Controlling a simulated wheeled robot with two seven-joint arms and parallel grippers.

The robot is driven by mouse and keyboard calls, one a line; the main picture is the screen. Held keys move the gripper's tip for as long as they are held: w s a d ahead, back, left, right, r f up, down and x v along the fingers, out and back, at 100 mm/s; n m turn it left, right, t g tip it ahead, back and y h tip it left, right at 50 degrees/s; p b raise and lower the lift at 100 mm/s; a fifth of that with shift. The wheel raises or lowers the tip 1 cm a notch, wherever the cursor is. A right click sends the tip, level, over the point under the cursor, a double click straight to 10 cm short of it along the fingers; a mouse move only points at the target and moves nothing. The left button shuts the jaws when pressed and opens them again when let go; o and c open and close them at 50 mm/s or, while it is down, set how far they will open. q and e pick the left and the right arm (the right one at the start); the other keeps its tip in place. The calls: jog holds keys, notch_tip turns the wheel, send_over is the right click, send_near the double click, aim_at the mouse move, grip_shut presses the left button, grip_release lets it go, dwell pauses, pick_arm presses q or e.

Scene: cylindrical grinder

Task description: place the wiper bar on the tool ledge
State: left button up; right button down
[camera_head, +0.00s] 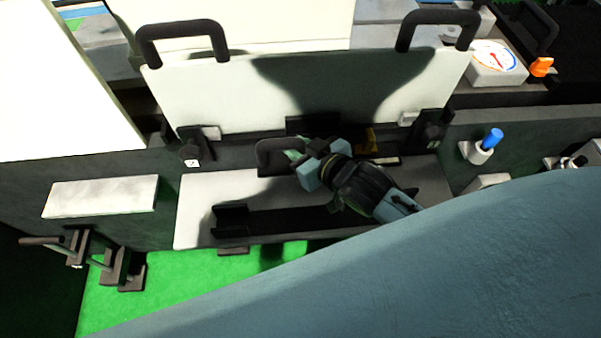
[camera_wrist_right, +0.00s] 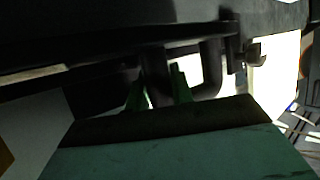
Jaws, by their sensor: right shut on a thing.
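My right gripper (camera_head: 297,155) is over the pale grey ledge (camera_head: 195,205) below the white panel. It is shut on a dark looped handle (camera_head: 268,146), which I take to be part of the wiper bar. In the right wrist view the green fingertips (camera_wrist_right: 160,90) close on either side of the dark handle (camera_wrist_right: 212,75). The rest of the bar is hard to make out against the dark parts behind. A dark channel (camera_head: 270,223) with raised ends lies along the front of the ledge, partly in shadow. I cannot tell whether the bar touches anything. My left gripper is not in view.
A white panel (camera_head: 210,95) with two dark handles stands behind the gripper. A smaller pale shelf (camera_head: 100,197) is at left, with dark handles (camera_head: 75,248) below it. A dial gauge (camera_head: 495,60) and a blue knob (camera_head: 492,139) are at right.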

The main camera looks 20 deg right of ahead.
notch_tip(320, 180, down, 5)
jog(key=shift+b, duration=0.6)
jog(key=shift+f, duration=0.7)
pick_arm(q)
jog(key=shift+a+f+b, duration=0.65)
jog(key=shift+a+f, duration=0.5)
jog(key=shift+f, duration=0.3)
pick_arm(e)
jog(key=shift+f, duration=1.45)
jog(key=shift+f, duration=0.15)
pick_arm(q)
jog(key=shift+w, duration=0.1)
pick_arm(e)
jog(key=c, duration=1.2)
grip_release()
jog(key=shift+f, duration=0.1)
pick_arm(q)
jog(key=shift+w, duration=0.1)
